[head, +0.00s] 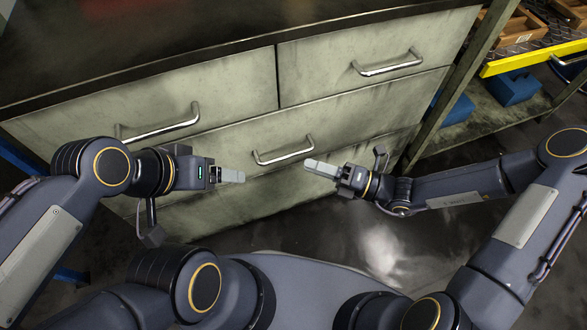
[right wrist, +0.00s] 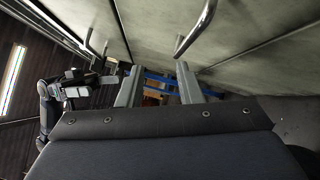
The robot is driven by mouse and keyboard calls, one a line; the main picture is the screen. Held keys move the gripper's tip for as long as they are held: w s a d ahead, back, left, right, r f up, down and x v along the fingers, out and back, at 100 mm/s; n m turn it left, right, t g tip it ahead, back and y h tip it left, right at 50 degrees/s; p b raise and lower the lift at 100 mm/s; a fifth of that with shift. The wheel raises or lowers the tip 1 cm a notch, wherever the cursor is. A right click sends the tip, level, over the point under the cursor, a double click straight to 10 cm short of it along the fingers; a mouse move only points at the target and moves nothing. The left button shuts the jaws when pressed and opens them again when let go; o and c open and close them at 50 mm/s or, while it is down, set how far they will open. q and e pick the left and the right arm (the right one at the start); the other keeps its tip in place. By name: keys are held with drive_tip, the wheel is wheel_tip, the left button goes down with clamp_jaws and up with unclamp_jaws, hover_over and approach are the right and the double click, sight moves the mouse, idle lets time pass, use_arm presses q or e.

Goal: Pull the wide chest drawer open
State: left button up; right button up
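The wide drawer (head: 225,146) is a worn grey-green panel below two smaller drawers. Its front looks flush with the chest. Its metal bar handle (head: 283,158) is at the middle of the panel; a bar near my fingers in the right wrist view (right wrist: 196,32) appears to be the same handle. My right gripper (head: 312,165) is just right of and below the handle, apart from it. Its two fingers are spread with nothing between them in the right wrist view (right wrist: 159,88). My left gripper (head: 238,176) is left of and below the handle, its finger opening hidden by the angle.
The upper left drawer handle (head: 160,124) and upper right drawer handle (head: 388,64) stick out above. A bench with a yellow edge (head: 530,58), wooden trays and blue bins (head: 514,88) stands at the right. The floor in front of the chest is clear.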

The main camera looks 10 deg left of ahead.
sight(284, 156)
drive_tip(key=a+m+b, duration=0.1)
drive_tip(key=a, duration=0.1)
drive_tip(key=w+a+f+m+t+b, duration=0.1)
drive_tip(key=a, duration=0.2)
drive_tip(key=w+a+f+m+t+b, duration=0.1)
drive_tip(key=a, duration=0.2)
drive_tip(key=shift+w+a+f+m, duration=0.15)
drive_tip(key=shift+w+f+m, duration=0.05)
drive_tip(key=shift+w+m, duration=0.1)
use_arm(q)
drive_tip(key=f, duration=0.4)
drive_tip(key=shift+w+d+f, duration=0.1)
drive_tip(key=shift+w+f, duration=0.05)
drive_tip(key=shift+w, duration=0.05)
use_arm(e)
clamp_jaws()
